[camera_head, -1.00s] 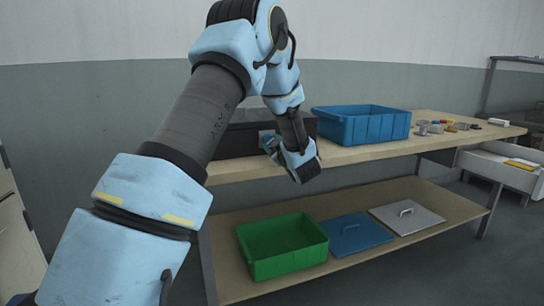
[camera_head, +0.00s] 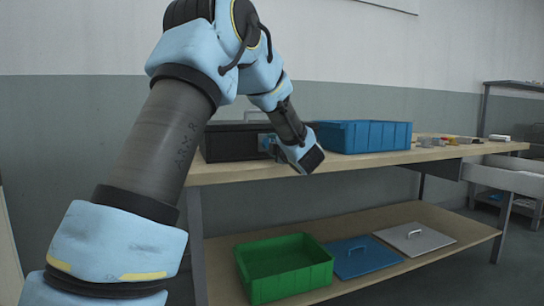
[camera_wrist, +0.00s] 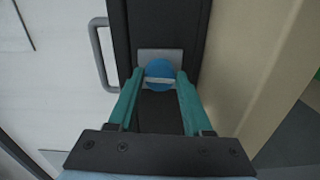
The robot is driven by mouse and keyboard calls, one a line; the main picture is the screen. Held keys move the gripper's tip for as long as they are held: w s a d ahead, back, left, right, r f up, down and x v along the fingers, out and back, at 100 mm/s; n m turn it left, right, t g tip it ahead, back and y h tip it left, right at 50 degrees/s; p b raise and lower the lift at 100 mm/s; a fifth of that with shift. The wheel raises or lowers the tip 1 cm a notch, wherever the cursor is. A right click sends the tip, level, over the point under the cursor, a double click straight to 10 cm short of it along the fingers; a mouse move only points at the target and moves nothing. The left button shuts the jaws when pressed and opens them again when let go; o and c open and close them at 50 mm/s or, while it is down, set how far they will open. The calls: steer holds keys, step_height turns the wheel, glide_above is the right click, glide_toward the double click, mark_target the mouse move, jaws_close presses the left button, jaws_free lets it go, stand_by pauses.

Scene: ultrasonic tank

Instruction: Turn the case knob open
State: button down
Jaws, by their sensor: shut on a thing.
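The case (camera_head: 231,141) is a black box on the bench top at the left, partly behind my arm. In the head view my gripper (camera_head: 268,143) is at the case front, and the knob is hidden there.
A metal handle (camera_wrist: 98,50) stands on the case. A blue bin (camera_head: 364,137) stands right of the case on the bench (camera_head: 380,160). Several small parts lie farther right. The lower shelf holds a green bin (camera_head: 285,268), a blue lid (camera_head: 361,257) and a grey lid (camera_head: 415,238).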

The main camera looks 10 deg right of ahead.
steer(key=shift+n+b, duration=0.5)
steer(key=shift+c, duration=1.7)
jaws_free()
steer(key=s+d, duration=0.1)
steer(key=s, duration=0.9)
steer(key=shift+s+d+p, duration=0.15)
steer(key=shift+s+p, duration=0.2)
steer(key=shift+p, duration=0.05)
